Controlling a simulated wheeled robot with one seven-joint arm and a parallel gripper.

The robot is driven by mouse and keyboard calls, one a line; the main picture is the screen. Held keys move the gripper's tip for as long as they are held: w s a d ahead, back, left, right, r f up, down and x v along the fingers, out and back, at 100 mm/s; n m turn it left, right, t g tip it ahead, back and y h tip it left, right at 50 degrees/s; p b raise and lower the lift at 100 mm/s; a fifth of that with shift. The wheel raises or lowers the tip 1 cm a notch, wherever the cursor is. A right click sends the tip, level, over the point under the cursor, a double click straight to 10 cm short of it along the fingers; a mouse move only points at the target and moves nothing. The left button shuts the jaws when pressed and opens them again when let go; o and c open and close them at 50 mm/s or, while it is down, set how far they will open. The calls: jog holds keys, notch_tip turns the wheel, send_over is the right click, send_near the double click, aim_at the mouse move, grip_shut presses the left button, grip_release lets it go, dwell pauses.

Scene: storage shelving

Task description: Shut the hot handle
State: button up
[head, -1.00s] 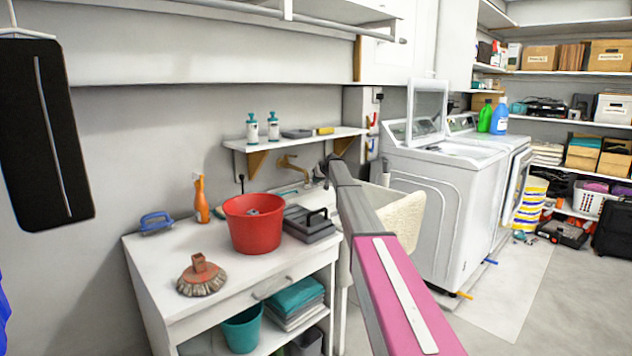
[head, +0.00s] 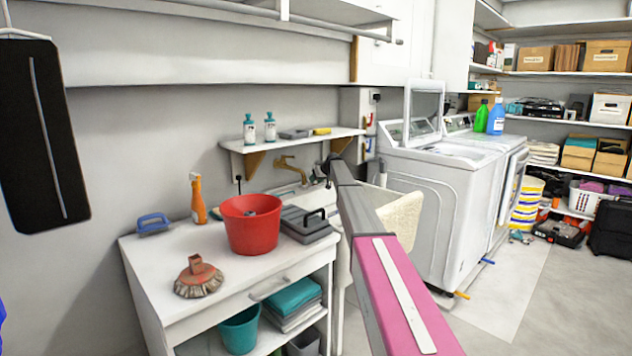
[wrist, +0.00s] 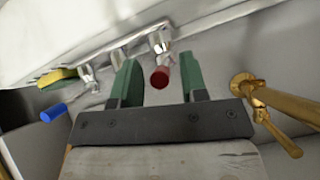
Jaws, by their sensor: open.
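In the wrist view a red-ended handle (wrist: 160,76) on a chrome fitting shows in the gap between the two green fingers of my gripper (wrist: 159,64). The fingers are apart with nothing clamped; I cannot tell how deep the handle sits between them. A blue-ended handle (wrist: 53,112) on a similar fitting is to the left, outside the fingers. A brass tap (wrist: 255,92) is at the right. In the head view my gripper (head: 333,162) is a small dark shape below the wall shelf, right of the brass tap (head: 288,163). The handle by the gripper is hidden there.
A wall shelf (head: 290,140) with bottles is just above my gripper. A white counter (head: 150,262) with a red bucket (head: 251,225) stands at left. A white washing machine (head: 437,205) is close on the right. Open floor (head: 560,310) lies at lower right.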

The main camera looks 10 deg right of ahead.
jog(key=v, duration=1)
jog(key=shift+s+r, duration=0.2)
jog(key=shift+r, duration=0.05)
jog(key=shift+d, duration=0.1)
